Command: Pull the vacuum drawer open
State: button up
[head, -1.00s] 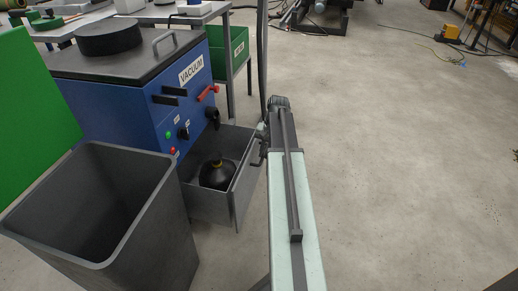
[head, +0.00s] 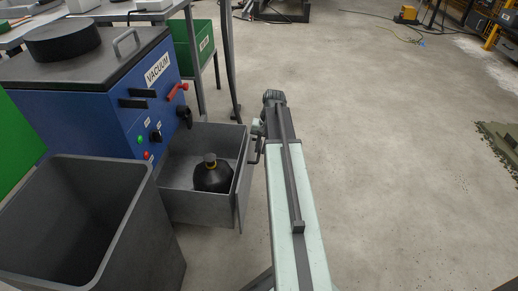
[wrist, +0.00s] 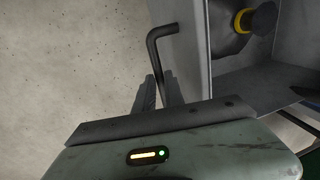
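The blue vacuum cabinet (head: 95,105), labelled VACUUM, stands at the left in the head view. Its grey drawer (head: 200,209) is out at the cabinet's right side, with a black flask-like object with a yellow neck (head: 212,178) inside. The dark bar handle (head: 257,150) is on the drawer's outer face. In the wrist view the bent handle (wrist: 152,52) runs down between the two fingers of my gripper (wrist: 161,88). The fingers are close on both sides of it and look shut on it. Their lower part is hidden behind my wrist plate.
A grey open bin (head: 165,235) stands in front of the cabinet, close to the drawer. The concrete floor (head: 400,150) to the right is clear, with a greenish mat (head: 500,145) at the far right.

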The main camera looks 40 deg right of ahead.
jog(key=shift+o, duration=1.4)
jog(key=shift+a, duration=0.15)
jog(key=shift+r, duration=0.1)
notch_tip(320, 180, up, 7)
jog(key=s+d+p, duration=0.1)
jog(key=p, duration=0.6)
jog(key=shift+r+p, duration=0.2)
jog(key=shift+p, duration=0.15)
